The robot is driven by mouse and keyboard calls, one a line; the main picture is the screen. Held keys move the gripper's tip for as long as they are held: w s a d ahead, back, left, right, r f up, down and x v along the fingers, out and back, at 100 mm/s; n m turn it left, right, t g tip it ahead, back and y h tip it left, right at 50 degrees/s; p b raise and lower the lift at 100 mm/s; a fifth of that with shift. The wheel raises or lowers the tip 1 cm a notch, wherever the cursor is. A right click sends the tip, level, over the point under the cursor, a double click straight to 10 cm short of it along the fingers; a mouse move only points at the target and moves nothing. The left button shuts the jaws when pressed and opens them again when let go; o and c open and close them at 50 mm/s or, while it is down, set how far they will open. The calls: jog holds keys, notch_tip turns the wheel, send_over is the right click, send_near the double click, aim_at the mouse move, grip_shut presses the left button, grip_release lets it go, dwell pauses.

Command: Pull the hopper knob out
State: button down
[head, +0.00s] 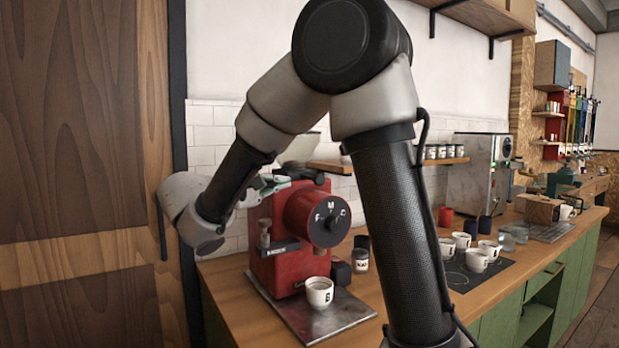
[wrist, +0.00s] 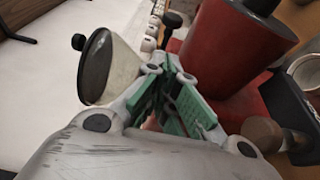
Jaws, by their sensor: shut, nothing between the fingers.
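The red grinder (head: 290,240) stands on the wooden counter, its round black dial marked F, M and C facing front. My gripper (head: 285,180) is at the grinder's top, left of the dial housing, shut and empty. In the wrist view its green-padded fingers (wrist: 167,72) lie between the glass hopper (wrist: 108,68) and the red dial housing (wrist: 235,50). A small black knob (wrist: 78,41) shows by the hopper's rim, and another black knob (wrist: 173,19) shows beyond the fingertips. I cannot tell which is the hopper knob. My arm partly hides the hopper in the head view.
A white cup (head: 319,292) stands on the grinder's metal tray (head: 335,318). A small jar (head: 360,261) is to its right. Several cups stand farther right on a dark mat (head: 490,272). A wooden panel (head: 80,150) rises at the left. A wall shelf (head: 330,167) is behind the grinder.

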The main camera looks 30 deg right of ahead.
aim_at(303, 192)
jog(key=x, duration=1)
dwell(0.4)
